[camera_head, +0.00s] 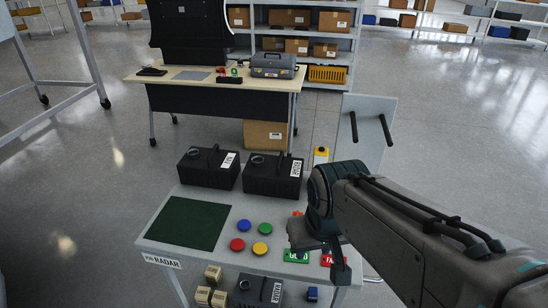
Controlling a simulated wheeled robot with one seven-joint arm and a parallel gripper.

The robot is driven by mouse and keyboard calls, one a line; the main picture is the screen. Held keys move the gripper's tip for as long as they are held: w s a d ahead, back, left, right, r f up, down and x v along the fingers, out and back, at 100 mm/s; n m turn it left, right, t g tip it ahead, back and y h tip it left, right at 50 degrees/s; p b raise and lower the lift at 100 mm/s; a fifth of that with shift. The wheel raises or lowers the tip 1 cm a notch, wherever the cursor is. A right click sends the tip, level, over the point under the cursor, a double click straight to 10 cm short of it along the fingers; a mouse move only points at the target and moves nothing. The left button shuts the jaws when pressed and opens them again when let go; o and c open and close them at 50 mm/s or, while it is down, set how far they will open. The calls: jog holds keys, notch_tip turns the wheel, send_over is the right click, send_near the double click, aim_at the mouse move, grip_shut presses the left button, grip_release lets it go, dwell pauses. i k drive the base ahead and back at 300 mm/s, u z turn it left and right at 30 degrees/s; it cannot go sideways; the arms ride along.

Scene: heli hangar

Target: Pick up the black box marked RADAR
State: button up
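Two black boxes with top handles stand side by side at the back of a light grey cart (190,262). The right black box (265,185) has a white label that seems to read RADAR. The left black box (205,175) has a shorter label, too small to read surely. A third black box (255,290) with a white label sits below the cart's top. My gripper (338,262) hangs over the cart's front right, right of and nearer than the upper boxes. It points down and appears apart from them. Its finger opening is hidden by the arm.
A dark green mat (188,223) lies on the cart's left, with several coloured buttons (243,225) beside it. Green (297,254) and red plates lie at the front right, partly behind my gripper. Behind stand a desk (210,85) with a grey case (273,66) and a grey panel (368,125).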

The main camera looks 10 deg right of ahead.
aim_at(281, 176)
jog(key=u, duration=2.15)
jog(key=k, duration=0.75)
jog(key=z, duration=1.75)
jog(key=i, duration=0.5)
